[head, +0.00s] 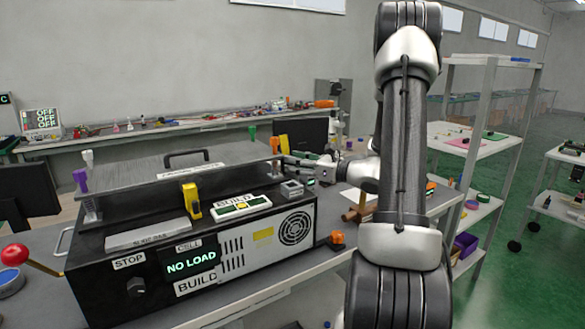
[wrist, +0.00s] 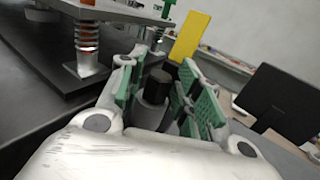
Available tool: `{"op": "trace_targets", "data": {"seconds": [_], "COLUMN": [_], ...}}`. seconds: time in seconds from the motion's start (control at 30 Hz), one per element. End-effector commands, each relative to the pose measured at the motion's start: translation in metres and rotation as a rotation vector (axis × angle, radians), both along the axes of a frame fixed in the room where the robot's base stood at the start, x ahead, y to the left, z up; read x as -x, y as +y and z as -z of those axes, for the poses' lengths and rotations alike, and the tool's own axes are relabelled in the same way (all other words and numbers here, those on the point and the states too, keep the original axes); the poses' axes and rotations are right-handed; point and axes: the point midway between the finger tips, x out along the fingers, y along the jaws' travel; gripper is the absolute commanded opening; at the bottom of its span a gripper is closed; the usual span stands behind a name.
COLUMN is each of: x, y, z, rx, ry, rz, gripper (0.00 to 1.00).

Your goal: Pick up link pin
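A dark, black-topped cylinder that looks like the link pin (wrist: 156,83) stands between the green-padded fingers of my gripper (wrist: 160,88) in the wrist view. Its lower part is greyer and partly hidden by the gripper body. The fingers are apart, with a narrow gap seeming to show beside the pin; firm contact cannot be made out. In the head view my gripper (head: 296,161) is low over the right end of the black fixture (head: 120,285), near a yellow upright piece (head: 284,143). I cannot pick out the pin there.
A dark monitor (wrist: 278,103) stands right of the gripper in the wrist view. An orange item (head: 337,239) lies beside the fixture.

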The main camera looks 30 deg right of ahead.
Motion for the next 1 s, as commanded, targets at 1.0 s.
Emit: {"op": "trace_targets", "data": {"seconds": [1.0], "x": [-0.001], "y": [0.001], "z": [-0.055], "rx": [0.005], "ry": [-0.005], "rz": [0.001], "gripper": [0.02]}}
